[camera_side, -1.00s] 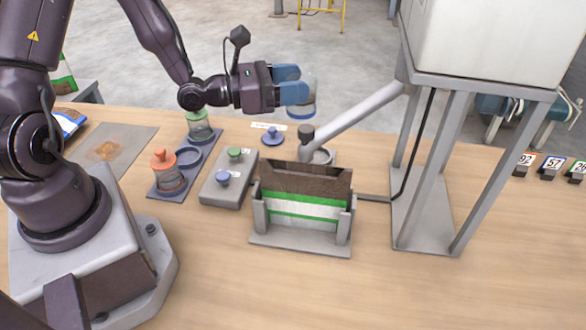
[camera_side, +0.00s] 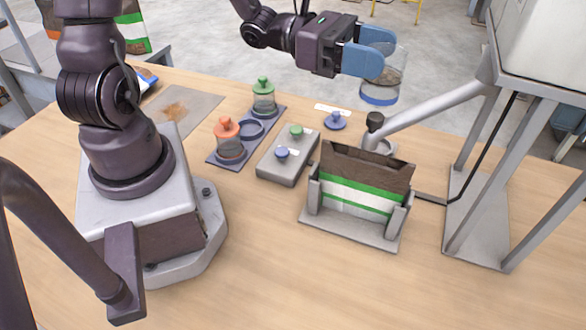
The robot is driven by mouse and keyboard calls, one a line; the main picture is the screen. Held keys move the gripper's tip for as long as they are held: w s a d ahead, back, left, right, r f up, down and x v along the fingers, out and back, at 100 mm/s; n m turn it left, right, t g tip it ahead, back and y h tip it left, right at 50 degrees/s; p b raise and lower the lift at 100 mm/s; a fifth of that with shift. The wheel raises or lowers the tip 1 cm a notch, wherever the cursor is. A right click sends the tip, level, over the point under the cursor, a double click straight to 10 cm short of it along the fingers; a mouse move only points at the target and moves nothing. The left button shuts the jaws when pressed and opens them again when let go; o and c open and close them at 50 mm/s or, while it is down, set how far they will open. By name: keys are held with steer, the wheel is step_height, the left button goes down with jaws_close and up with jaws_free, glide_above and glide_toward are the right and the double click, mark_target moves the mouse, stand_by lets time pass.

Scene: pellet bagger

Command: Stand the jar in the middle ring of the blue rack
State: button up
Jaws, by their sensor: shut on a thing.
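The jar (camera_side: 386,82) is clear with a blue band at its bottom, and it looks roughly upright. My gripper (camera_side: 376,58) is shut on it, its blue fingers hiding part of the jar. They hold it in the air near the far side of the table, right of and well above the rack. The blue rack (camera_side: 222,156) lies left of centre. Its middle ring (camera_side: 250,129) is empty. An orange-lidded jar (camera_side: 229,143) stands in the near ring and a green-lidded jar (camera_side: 264,98) in the far ring.
A grey box with green and blue knobs (camera_side: 287,158) sits right of the rack. A blue lid (camera_side: 335,121) lies behind it. A slanted grey spout (camera_side: 430,113) and a bag in a holder (camera_side: 362,185) stand to the right. The front table is clear.

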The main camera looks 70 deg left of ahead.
steer(key=s+d+f+m+g+h, duration=0.2)
steer(key=s+m+g+h, duration=0.15)
steer(key=s+g, duration=0.2)
glide_above(300, 239)
step_height(300, 239, down, 17)
steer(key=shift+t+y, duration=0.25)
step_height(300, 239, down, 8)
steer(key=shift+r, duration=0.15)
steer(key=o, duration=0.9)
